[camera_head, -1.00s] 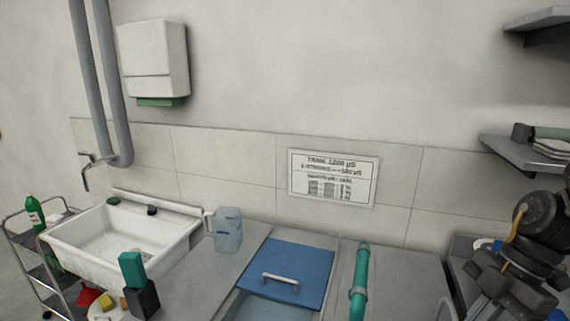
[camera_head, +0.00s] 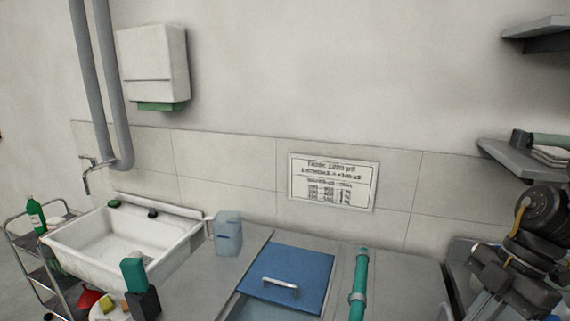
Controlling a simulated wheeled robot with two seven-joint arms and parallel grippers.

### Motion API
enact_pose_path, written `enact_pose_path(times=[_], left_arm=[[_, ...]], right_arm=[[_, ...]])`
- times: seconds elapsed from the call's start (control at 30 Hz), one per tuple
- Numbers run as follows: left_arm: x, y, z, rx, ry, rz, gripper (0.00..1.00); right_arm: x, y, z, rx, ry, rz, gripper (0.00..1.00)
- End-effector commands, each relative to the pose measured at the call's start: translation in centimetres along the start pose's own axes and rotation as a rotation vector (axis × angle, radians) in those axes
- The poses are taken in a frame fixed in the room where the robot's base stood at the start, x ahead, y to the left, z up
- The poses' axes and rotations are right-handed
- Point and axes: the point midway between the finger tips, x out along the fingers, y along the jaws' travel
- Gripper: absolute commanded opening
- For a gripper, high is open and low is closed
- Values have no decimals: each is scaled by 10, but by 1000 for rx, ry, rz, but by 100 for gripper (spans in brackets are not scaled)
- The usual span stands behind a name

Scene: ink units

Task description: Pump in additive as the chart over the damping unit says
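The chart (camera_head: 332,182) is a white framed sheet on the wall tiles; its heading seems to mention a tank and µS, but the small table is too blurred to read. Below it, the tank in the counter has a blue lid (camera_head: 290,272) with a metal handle, covering the back part; the opening shows in front of it. A translucent bluish jug (camera_head: 228,233) stands on the counter left of the lid. No additive pump is plainly identifiable. A dark arm link of mine shows at the right edge. Neither gripper's fingertips are visible.
A white sink (camera_head: 120,245) is at the left, with a trolley holding a green bottle (camera_head: 36,214) beyond it. A teal pipe (camera_head: 359,283) runs along the counter right of the lid. Shelves (camera_head: 522,158) jut out at the right.

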Motion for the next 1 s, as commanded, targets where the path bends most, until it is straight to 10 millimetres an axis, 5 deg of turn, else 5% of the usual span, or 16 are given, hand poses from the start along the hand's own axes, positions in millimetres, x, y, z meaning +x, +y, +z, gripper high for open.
enact_pose_path(times=[0.47, 1.0], left_arm=[[-3, 0, 0, 0, 0, 0, 100], [-35, 0, -3, 0, 0, 0, 100]], right_arm=[[-4, 0, -2, -1, 0, 1, 0], [-53, 0, -22, -1, 0, 2, 0]])
